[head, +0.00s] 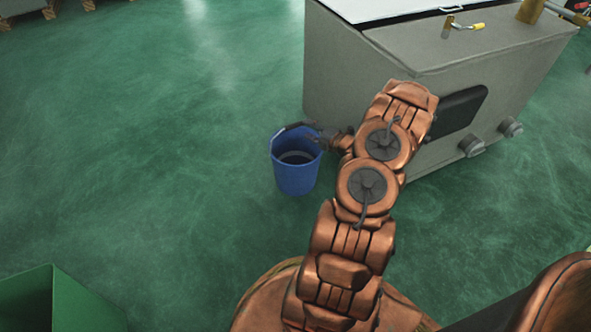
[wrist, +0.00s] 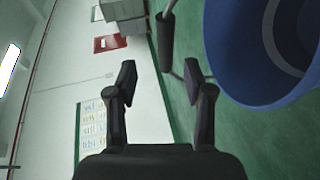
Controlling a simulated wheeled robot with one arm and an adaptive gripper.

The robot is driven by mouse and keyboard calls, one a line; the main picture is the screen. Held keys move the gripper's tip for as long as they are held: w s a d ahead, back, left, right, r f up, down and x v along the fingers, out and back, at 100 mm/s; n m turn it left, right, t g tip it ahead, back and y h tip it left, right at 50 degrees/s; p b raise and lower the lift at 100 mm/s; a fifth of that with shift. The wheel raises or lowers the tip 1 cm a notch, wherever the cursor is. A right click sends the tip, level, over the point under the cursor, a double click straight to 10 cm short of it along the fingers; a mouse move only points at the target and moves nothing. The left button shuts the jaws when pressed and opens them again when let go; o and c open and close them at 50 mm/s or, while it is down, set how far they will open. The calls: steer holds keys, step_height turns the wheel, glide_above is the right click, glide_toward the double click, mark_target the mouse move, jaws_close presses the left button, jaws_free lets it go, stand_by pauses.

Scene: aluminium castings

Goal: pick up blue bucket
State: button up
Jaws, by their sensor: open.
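The blue bucket (head: 297,176) stands upright on the green floor, left of the grey cabinet, in the head view. In the wrist view the bucket (wrist: 245,70) fills the upper right, with part of its inside showing. My gripper (head: 318,128) is at the bucket's upper right rim in the head view. In the wrist view my gripper (wrist: 160,80) has its two fingers spread with nothing between them. A dark grip (wrist: 165,42) on a thin rod, probably the bucket's handle, lies just beyond the fingertips. I cannot tell whether a finger touches the bucket.
A large grey metal cabinet (head: 350,75) stands right behind the bucket, close to my arm. A green bin (head: 60,300) is at the lower left. The floor (head: 150,130) left of the bucket is clear. Pallets (head: 48,10) stand at the far upper left.

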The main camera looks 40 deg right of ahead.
mark_target(296, 127)
steer(key=shift+f+b+x, duration=0.25)
steer(key=shift+b+x, duration=0.2)
steer(key=shift+x, duration=0.8)
steer(key=w, duration=0.1)
steer(key=w+b, duration=0.1)
steer(key=w+f+b, duration=0.1)
steer(key=shift+w+a, duration=0.2)
steer(key=shift+a, duration=0.2)
steer(key=shift+w+d+f, duration=0.1)
steer(key=shift+w, duration=0.65)
steer(key=shift+c, duration=0.5)
jaws_close()
